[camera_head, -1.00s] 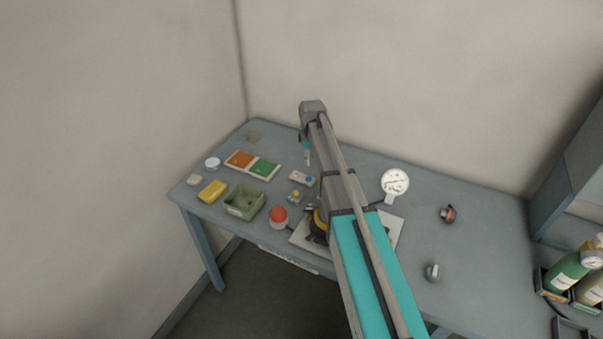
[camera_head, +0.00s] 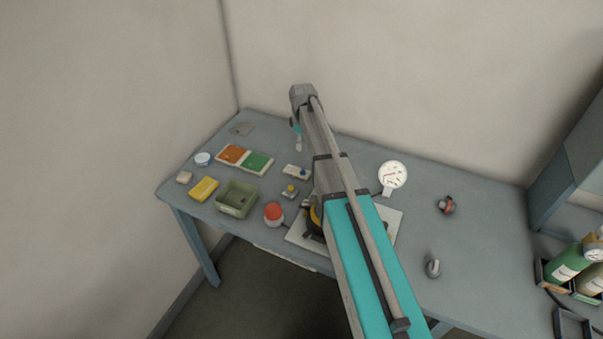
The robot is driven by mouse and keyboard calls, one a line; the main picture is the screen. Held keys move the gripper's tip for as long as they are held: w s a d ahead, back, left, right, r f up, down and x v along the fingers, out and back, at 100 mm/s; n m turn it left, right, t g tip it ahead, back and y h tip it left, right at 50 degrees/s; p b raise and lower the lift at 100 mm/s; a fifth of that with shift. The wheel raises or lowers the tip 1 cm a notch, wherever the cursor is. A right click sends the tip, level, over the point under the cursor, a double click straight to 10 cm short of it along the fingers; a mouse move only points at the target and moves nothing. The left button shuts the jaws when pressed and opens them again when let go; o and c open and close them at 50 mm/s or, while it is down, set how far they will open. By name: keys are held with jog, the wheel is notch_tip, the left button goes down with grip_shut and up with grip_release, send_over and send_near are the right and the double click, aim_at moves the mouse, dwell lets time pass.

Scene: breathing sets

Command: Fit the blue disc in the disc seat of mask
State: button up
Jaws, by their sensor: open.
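My gripper (camera_head: 298,142) hangs down from the arm's end, small in the picture, with its jaws open and nothing visible in them. It is above the table, behind a small pale block (camera_head: 293,170) in the picture. A small blue round piece (camera_head: 303,174) shows at that block's right end; it may be the blue disc, but it is too small to be sure. A dark and yellow object (camera_head: 314,217), perhaps the mask, sits on a white board (camera_head: 299,238). My arm covers much of it, and I cannot make out the disc seat.
Near the block are a small grey piece with a yellow top (camera_head: 290,191), a red-topped jar (camera_head: 273,214), a green bin (camera_head: 236,200), a yellow block (camera_head: 203,189) and an orange-and-green tray (camera_head: 245,158). The table's back right is mostly clear.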

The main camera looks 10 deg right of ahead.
jog(key=b, duration=0.8)
send_over(302, 170)
jog(key=shift+f, duration=4.2)
jog(key=shift+w+d+f+b, duration=0.1)
jog(key=shift+f+b, duration=1.2)
jog(key=shift+w+d+f+b, duration=0.1)
jog(key=shift+f+b, duration=1.15)
jog(key=shift+f, duration=0.05)
grip_shut()
